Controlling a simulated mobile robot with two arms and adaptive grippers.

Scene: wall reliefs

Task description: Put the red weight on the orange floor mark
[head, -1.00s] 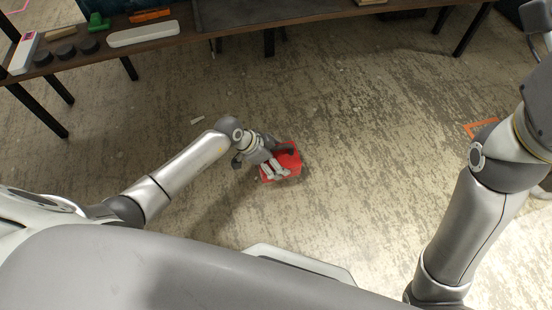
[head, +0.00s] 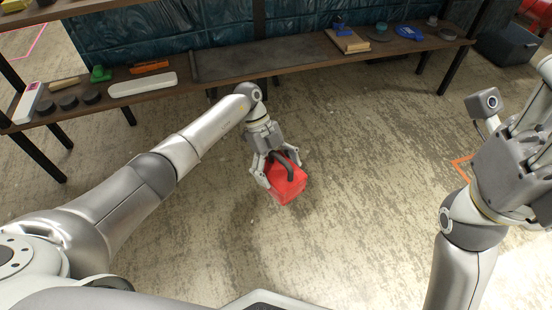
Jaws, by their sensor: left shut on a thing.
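The red weight (head: 286,184), a block with a dark handle on top, is in the middle of the head view. My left gripper (head: 275,172) is above it with its fingers around the handle area, shut on the weight. The weight looks slightly tilted, and its gap to the floor is hard to judge. The orange floor mark (head: 458,165) is an outline on the floor at the right. My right arm hides much of it. My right gripper (head: 530,125) is at the right edge, partly cut off, and its opening is unclear.
A long low bench (head: 230,75) runs along the back, with a white bar (head: 143,84), dark discs and a wooden block (head: 347,40) on it. A dark bin (head: 507,46) stands at the back right. The floor between weight and mark looks clear.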

